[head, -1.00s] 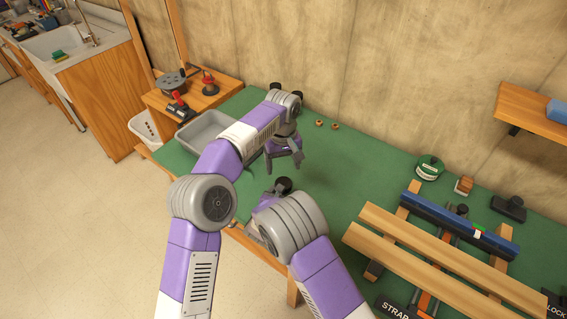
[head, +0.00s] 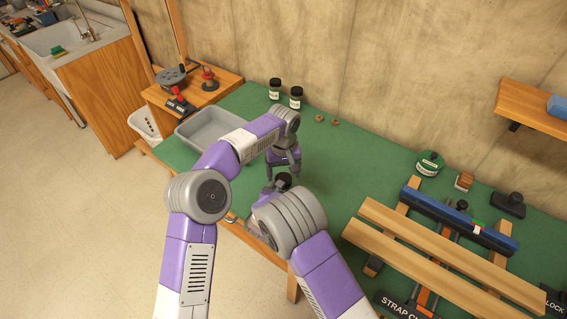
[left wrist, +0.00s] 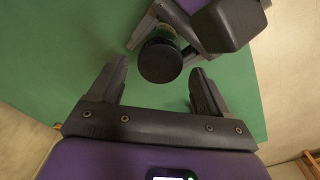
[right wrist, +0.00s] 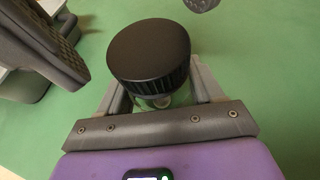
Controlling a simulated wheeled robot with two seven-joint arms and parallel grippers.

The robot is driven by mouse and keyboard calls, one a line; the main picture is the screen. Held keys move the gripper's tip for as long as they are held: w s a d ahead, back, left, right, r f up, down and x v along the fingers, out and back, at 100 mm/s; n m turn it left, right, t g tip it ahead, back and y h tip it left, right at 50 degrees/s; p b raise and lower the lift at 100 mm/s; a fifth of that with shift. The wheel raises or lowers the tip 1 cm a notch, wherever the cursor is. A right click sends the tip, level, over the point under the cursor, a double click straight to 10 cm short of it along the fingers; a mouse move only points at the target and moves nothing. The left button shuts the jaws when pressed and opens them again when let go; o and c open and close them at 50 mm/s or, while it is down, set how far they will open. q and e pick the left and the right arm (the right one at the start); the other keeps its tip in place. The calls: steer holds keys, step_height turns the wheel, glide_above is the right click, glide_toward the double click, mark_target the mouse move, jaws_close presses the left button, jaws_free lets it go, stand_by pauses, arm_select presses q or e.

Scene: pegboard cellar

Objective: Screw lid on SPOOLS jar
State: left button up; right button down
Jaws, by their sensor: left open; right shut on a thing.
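A clear jar (right wrist: 158,102) with a black ribbed lid (right wrist: 150,50) on top is held in my right gripper (head: 272,190). The lid also shows in the left wrist view (left wrist: 160,62) and, small and dark, in the head view (head: 283,180). I cannot read a label on this jar, nor tell how tight the lid is. My right gripper is shut around the jar's body, below the lid. My left gripper (head: 284,170) is open just above the lid; in the left wrist view the lid lies ahead, between its fingers, apart from them.
Two dark-lidded jars (head: 275,89) (head: 296,97) stand at the back of the green bench, near small brown rings (head: 327,120). A grey tray (head: 207,128) is at left. A green round tin (head: 429,163) and a wooden-barred clamp rack (head: 440,255) occupy the right.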

arm_select(q)
steer(key=shift+f, duration=1.05)
steer(key=c, duration=1.1)
steer(key=m, duration=0.7)
steer(key=shift+m, duration=0.3)
steer(key=m, duration=0.6)
